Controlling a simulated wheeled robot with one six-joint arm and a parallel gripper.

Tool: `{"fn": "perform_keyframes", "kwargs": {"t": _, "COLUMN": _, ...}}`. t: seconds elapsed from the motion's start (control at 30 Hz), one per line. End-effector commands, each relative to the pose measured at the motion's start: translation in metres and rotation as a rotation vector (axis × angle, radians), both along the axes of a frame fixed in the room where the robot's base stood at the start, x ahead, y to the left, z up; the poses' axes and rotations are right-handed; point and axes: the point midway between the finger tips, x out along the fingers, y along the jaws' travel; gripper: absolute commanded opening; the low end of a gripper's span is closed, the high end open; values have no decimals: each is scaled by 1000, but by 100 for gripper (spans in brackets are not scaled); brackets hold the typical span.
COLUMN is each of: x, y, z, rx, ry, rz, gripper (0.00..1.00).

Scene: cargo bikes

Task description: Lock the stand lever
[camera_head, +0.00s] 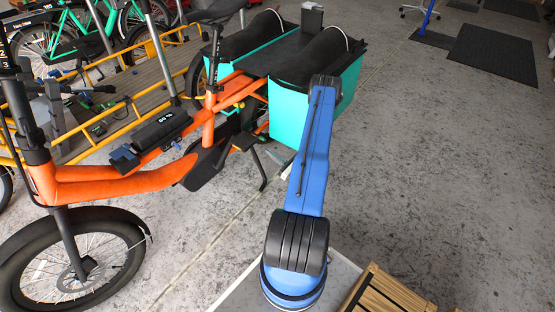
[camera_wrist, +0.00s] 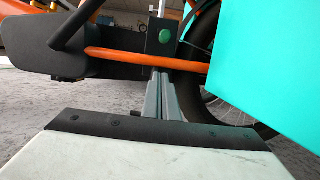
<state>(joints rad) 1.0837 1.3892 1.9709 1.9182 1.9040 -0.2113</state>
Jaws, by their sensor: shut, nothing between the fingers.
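The orange cargo bike (camera_head: 120,182) stands at the left in the head view. Its black stand leg (camera_head: 262,172) reaches to the floor below the frame, left of my blue arm. I cannot make out the stand lever for certain. In the wrist view a black bracket (camera_wrist: 161,46) with a green round spot sits at the orange frame tube (camera_wrist: 120,60). My gripper (camera_wrist: 160,72) is shut and empty, its grey fingers pointing at the lower part of this bracket. I cannot tell whether they touch it. In the head view my gripper is hidden.
A teal cargo box (camera_head: 288,118) hangs close beside my arm; it fills the right of the wrist view (camera_wrist: 262,60). Wooden slats (camera_head: 385,292) lie near my base.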

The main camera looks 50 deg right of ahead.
Motion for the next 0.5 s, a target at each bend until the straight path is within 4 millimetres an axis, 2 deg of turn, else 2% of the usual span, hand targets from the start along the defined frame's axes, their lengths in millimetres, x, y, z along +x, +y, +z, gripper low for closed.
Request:
{"fn": "perform_keyframes", "kwargs": {"t": 0.1, "x": 22, "y": 3, "z": 6, "rx": -2, "ry": -1, "rz": 4, "gripper": 0}}
{"fn": "perform_keyframes", "kwargs": {"t": 0.3, "x": 20, "y": 1, "z": 31, "rx": -2, "ry": -1, "rz": 0, "gripper": 0}}
{"fn": "perform_keyframes", "kwargs": {"t": 0.5, "x": 20, "y": 1, "z": 43, "rx": -1, "ry": 0, "rz": 0, "gripper": 0}}
